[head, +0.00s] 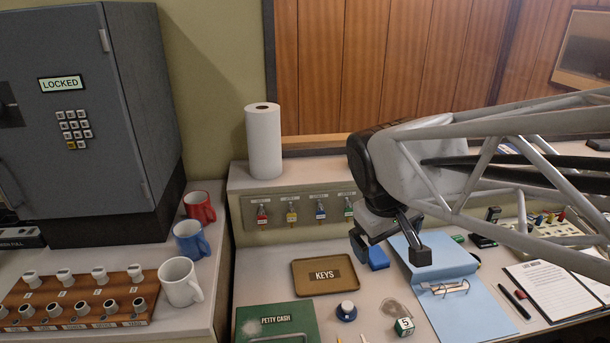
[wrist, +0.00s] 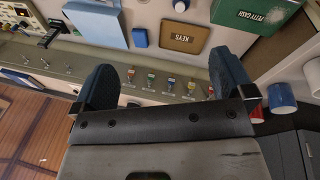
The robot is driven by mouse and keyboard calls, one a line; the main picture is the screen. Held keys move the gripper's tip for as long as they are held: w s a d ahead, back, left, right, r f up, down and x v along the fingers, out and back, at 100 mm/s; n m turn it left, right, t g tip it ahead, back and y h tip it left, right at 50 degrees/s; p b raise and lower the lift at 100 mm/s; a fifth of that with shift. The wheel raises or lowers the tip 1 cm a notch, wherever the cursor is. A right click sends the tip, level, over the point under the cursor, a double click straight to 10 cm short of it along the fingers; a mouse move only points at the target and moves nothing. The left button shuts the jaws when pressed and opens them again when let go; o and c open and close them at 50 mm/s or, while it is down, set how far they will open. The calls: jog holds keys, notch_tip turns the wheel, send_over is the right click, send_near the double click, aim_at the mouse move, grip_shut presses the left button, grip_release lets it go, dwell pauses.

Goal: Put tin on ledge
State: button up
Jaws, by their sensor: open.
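The green tin labelled PETTY CASH (head: 278,325) lies flat on the desk at the bottom of the head view, partly cut off by its edge. It also shows at the top right of the wrist view (wrist: 262,14). The raised ledge (head: 320,172) runs along the back of the desk, with a panel of key hooks on its front face. My gripper (head: 391,248) is open and empty. It hangs over the desk to the right of the tin, above the blue folder's left side. Both fingers show in the wrist view (wrist: 165,85), apart.
A paper towel roll (head: 264,140) stands on the ledge's left end; the ledge's middle is bare. A KEYS tray (head: 325,288), a blue block (head: 378,258) and a green-and-white cube (head: 404,327) are on the desk. Mugs (head: 181,283) and a grey safe (head: 90,110) stand left.

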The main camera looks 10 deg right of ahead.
jog(key=s+a+f+m+y, duration=0.2)
jog(key=s+m, duration=0.1)
jog(key=s, duration=0.5)
jog(key=shift+a+f+t, duration=0.15)
jog(key=shift+f+t, duration=0.05)
jog(key=shift+t, duration=0.2)
